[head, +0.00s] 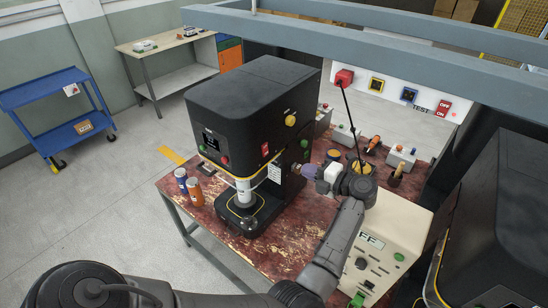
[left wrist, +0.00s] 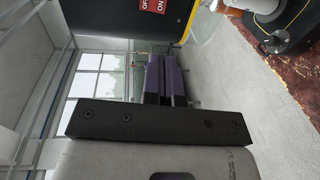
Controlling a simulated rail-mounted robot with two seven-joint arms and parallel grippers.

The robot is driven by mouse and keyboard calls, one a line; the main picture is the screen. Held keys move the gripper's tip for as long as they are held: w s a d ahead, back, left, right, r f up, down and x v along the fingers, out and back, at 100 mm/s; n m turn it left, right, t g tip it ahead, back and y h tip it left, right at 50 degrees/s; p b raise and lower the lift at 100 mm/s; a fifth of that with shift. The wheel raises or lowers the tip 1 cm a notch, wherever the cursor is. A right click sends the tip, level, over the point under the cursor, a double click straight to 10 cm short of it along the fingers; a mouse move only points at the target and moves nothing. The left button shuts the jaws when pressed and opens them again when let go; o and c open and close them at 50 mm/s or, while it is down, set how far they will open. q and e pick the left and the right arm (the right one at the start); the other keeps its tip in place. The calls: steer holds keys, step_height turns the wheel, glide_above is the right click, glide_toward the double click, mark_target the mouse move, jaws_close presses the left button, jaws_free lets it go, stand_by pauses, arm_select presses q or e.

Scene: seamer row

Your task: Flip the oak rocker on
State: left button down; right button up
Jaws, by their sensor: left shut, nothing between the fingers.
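A red rocker switch (head: 265,149) sits on the front corner of the black seamer (head: 255,95). It is too small in the head view to read its position, and I cannot tell whether it is the oak rocker. In the left wrist view a red OFF/ON plate (left wrist: 151,5) shows on a black body at the top edge. My left gripper (head: 308,170) is shut and empty, beside the seamer's right side, to the right of and below the red switch, apart from it. My right gripper is out of view.
Small button boxes (head: 400,157) stand behind my left arm. A cream control box (head: 385,235) and another black machine (head: 500,215) are at right. A grey beam (head: 370,55) crosses above.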

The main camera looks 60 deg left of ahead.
arm_select(q)
steer(key=shift+a, duration=0.15)
steer(key=p, duration=0.4)
glide_toward(266, 153)
steer(key=x, duration=0.6)
steer(key=shift+a+r, duration=0.1)
steer(key=shift+s+a, duration=0.25)
steer(key=shift+a, duration=0.3)
steer(key=shift+f, duration=0.2)
